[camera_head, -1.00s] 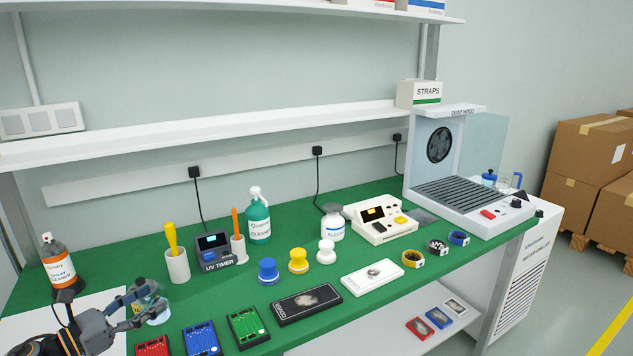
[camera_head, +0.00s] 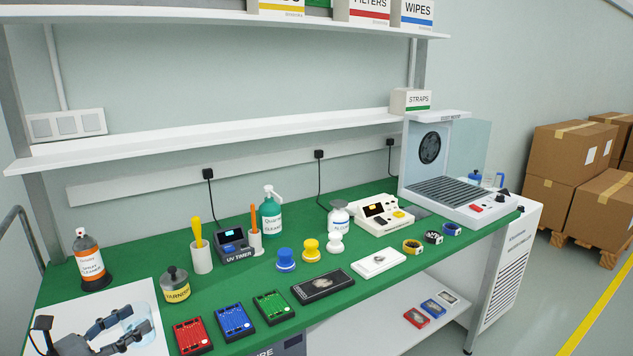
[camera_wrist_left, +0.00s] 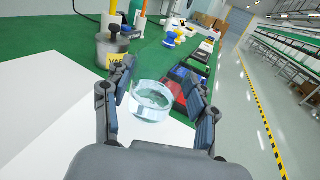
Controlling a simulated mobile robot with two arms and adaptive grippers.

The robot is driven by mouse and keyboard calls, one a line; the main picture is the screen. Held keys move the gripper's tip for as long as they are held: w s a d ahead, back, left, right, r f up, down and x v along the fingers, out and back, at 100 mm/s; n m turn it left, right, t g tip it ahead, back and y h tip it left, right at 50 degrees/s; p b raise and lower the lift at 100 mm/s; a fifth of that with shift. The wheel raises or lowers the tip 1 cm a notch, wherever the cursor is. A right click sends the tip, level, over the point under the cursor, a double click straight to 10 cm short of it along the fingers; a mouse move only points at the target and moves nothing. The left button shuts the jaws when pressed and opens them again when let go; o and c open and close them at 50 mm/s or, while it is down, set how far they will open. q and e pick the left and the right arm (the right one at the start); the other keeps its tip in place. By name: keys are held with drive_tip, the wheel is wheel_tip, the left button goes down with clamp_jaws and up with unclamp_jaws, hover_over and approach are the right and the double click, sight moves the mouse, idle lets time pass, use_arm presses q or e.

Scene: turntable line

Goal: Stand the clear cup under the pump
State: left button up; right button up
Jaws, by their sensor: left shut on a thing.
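The clear cup (camera_head: 143,306) is a short, see-through vessel in my left gripper (camera_head: 137,320), over the white mat at the front left. In the left wrist view the cup (camera_wrist_left: 152,101) sits between the two fingers of the gripper (camera_wrist_left: 158,92), which is shut on it. I cannot tell exactly how high it is above the mat. The teal cleaner bottle (camera_head: 269,217) with a white pump head stands upright at the back of the green bench, far to the right of the cup. My right gripper is not in view.
A varnish jar (camera_head: 176,287) stands just right of my left gripper, and a spray bottle (camera_head: 91,262) behind it. A brush pot (camera_head: 202,256), UV timer (camera_head: 236,246) and blue knob (camera_head: 286,260) stand near the pump bottle. Red, blue and green trays (camera_head: 233,319) line the front edge.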

use_arm(q)
drive_tip(key=shift+s+d, duration=0.15)
drive_tip(key=shift+d, duration=0.2)
drive_tip(key=s+d+n+t+y+p, duration=0.2)
drive_tip(key=s+d+n+y, duration=0.4)
drive_tip(key=s+d, duration=1.2)
drive_tip(key=shift+s+f+n+t+y, duration=0.35)
drive_tip(key=shift+s+t+y, duration=0.15)
drive_tip(key=shift+s+y, duration=1.15)
drive_tip(key=shift+w+y, duration=0.25)
